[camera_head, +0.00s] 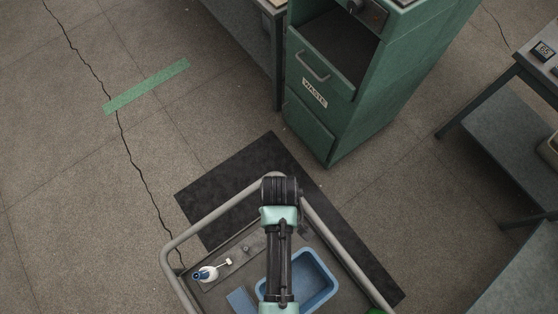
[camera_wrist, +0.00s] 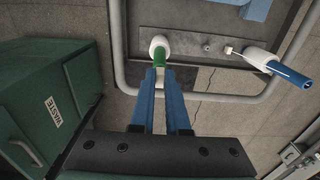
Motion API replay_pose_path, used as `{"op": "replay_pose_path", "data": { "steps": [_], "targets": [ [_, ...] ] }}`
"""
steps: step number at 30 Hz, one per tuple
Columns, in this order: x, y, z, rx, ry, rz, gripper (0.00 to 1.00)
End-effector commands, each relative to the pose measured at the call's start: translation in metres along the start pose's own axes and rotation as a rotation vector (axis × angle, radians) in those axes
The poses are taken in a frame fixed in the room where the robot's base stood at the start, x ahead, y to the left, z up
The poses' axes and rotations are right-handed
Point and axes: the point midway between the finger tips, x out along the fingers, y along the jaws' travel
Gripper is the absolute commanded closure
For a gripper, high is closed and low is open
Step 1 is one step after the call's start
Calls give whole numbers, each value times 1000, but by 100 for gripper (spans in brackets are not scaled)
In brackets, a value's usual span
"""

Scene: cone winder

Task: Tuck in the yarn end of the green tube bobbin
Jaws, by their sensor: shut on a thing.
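In the wrist view the green tube bobbin (camera_wrist: 161,57) shows its green tube between the two blue fingers of my gripper (camera_wrist: 163,76), with white yarn wound at its far end. The fingers are shut on the tube. I cannot make out a loose yarn end on this bobbin. In the head view my arm covers the gripper and the bobbin is not clearly seen.
A blue tube bobbin (camera_wrist: 285,72) with white yarn lies on the grey cart; it also shows in the head view (camera_head: 205,273). A blue bin (camera_head: 318,283) stands on the cart inside its rail (camera_head: 205,219). A green waste cabinet (camera_head: 325,115) stands beyond.

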Motion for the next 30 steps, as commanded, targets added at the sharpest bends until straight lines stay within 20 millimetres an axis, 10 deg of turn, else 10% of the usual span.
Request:
{"op": "replay_pose_path", "data": {
  "steps": [30],
  "targets": [
    [6,0,0,0,0,0,100]
  ]
}}
